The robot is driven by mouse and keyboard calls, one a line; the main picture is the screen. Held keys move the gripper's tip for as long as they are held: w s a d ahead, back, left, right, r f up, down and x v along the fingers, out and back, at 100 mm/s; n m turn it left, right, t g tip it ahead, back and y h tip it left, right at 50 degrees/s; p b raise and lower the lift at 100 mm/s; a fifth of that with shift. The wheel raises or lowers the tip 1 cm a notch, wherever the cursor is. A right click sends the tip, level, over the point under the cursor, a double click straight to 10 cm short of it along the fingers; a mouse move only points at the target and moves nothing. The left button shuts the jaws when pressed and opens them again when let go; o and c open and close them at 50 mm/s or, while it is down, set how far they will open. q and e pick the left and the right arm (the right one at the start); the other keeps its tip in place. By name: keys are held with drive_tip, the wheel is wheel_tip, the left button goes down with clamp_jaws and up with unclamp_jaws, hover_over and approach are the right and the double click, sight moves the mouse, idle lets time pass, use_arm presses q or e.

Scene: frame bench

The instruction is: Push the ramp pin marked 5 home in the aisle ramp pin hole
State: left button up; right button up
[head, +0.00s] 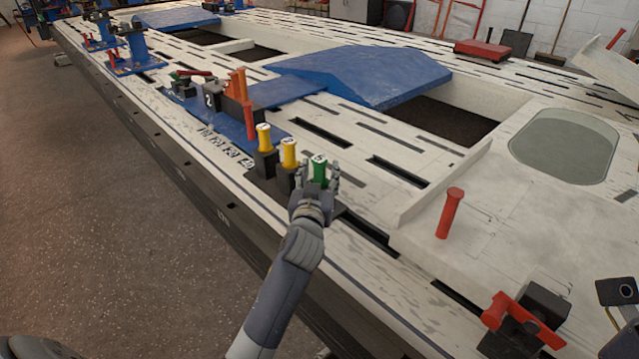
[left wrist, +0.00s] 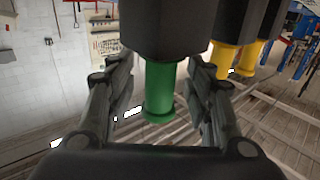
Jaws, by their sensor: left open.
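A green pin (head: 319,168) with a pale marked top stands in the right one of a row of black holders on the white bench. I cannot read its mark surely. My left gripper (head: 318,184) is open at the green pin. In the left wrist view the green pin (left wrist: 160,92) appears between the parted fingers of the left gripper (left wrist: 162,105), with a gap on both sides. Two yellow pins (head: 264,137) (head: 289,153) stand in the holders to its left. I cannot make out the aisle ramp pin hole. My right gripper is not clearly in view.
A blue ramp (head: 365,76) lies across the bench behind the pins. A red pin (head: 449,213) stands upright on the white panel at right. A red-handled black clamp (head: 525,318) is near the lower right. An orange-red stepped piece (head: 239,88) stands at left.

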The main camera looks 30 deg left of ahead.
use_arm(q)
drive_tip(key=shift+w+a, duration=0.15)
drive_tip(key=shift+w, duration=0.25)
clamp_jaws()
drive_tip(key=shift+r, duration=0.1)
